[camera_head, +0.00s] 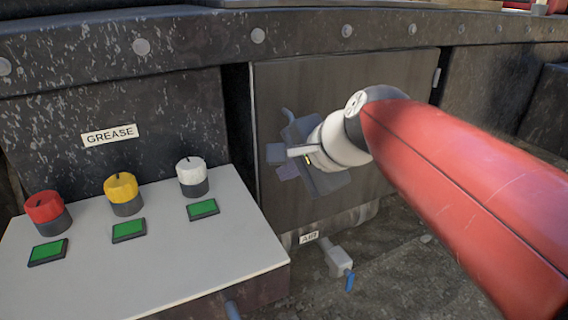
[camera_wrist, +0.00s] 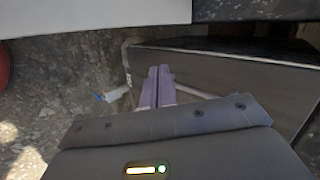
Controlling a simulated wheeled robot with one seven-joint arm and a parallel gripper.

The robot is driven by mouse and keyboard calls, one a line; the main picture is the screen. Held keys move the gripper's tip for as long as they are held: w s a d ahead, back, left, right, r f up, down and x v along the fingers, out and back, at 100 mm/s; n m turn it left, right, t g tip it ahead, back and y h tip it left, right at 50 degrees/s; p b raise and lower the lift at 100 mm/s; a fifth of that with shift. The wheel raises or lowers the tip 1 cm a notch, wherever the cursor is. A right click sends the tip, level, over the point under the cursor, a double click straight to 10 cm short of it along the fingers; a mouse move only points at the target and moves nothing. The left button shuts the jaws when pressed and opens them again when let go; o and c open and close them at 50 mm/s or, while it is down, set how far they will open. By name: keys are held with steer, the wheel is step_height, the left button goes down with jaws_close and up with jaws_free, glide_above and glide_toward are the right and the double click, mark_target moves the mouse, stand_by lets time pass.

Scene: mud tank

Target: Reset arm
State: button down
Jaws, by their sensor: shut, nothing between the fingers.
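My gripper (camera_head: 275,160) is at the end of my red and white arm, in front of the metal cabinet door (camera_head: 345,88) in the head view. The fingertips point left, toward the console with the knobs. In the wrist view the two purple-grey fingers (camera_wrist: 158,84) lie together with nothing between them. The gripper is shut and holds nothing. It appears apart from the console. The arm hides part of the cabinet door and the ground at right.
A white-topped console (camera_head: 160,262) at left carries red (camera_head: 44,207), yellow (camera_head: 121,188) and white (camera_head: 190,171) knobs, with green panels before them. A valve with a blue handle (camera_head: 349,281) sits low by the AIR label (camera_head: 309,238). A GREASE label (camera_head: 109,135) is on the wall.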

steer(key=s+d+f+n+g+h, duration=0.1)
steer(key=s+d+f+n+h, duration=0.5)
steer(key=s+d+f+n, duration=0.3)
steer(key=s+d+f, duration=0.4)
steer(key=s+d, duration=0.1)
steer(key=d, duration=0.2)
steer(key=shift+s+d+f, duration=0.25)
steer(key=shift+s+f, duration=0.05)
steer(key=shift+f, duration=0.05)
